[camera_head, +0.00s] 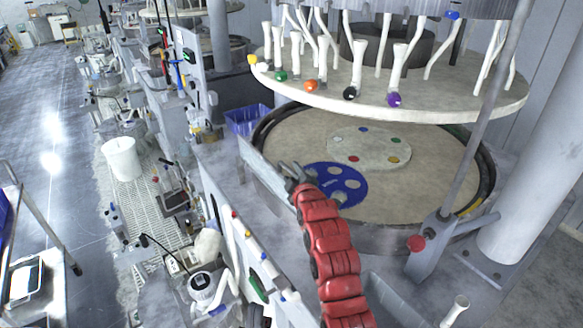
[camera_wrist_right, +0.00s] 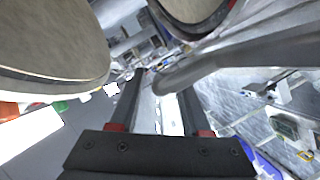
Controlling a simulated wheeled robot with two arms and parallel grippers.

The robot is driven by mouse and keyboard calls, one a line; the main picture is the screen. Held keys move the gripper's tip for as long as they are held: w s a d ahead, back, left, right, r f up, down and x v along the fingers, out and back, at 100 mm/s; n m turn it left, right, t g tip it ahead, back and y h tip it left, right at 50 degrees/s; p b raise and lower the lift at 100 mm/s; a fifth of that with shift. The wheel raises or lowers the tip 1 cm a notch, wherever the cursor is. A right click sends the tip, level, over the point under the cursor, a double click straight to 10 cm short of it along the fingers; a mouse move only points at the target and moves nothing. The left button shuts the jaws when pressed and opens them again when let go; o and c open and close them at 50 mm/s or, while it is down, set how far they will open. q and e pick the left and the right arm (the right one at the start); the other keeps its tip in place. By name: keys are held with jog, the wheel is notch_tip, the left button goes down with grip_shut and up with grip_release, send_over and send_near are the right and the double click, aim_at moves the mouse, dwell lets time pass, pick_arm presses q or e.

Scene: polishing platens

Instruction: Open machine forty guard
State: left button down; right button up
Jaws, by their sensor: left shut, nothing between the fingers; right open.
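A flat pale grey panel (camera_head: 262,172), which looks like the guard, stands at the left edge of a large round platen (camera_head: 430,185). No machine number is readable. My right gripper (camera_head: 290,172), on the red arm, is at the panel's right end, above the platen's left rim. Its two dark fingers are apart in the right wrist view (camera_wrist_right: 160,95). Bright, pale surfaces show between them; I cannot tell whether the panel lies between the fingers or whether they touch it. My left gripper is not seen in either view.
A blue disc (camera_head: 345,186) lies on the platen beside my right gripper. Above hangs a round plate (camera_head: 440,100) with white posts and coloured knobs. A slanted metal post (camera_head: 480,130) stands at the right. A white bucket (camera_head: 122,158) stands at the left.

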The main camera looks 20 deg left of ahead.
jog(key=shift+w+a+f, duration=0.15)
jog(key=shift+w+a, duration=0.2)
jog(key=shift+w, duration=0.25)
grip_shut()
dwell(1.2)
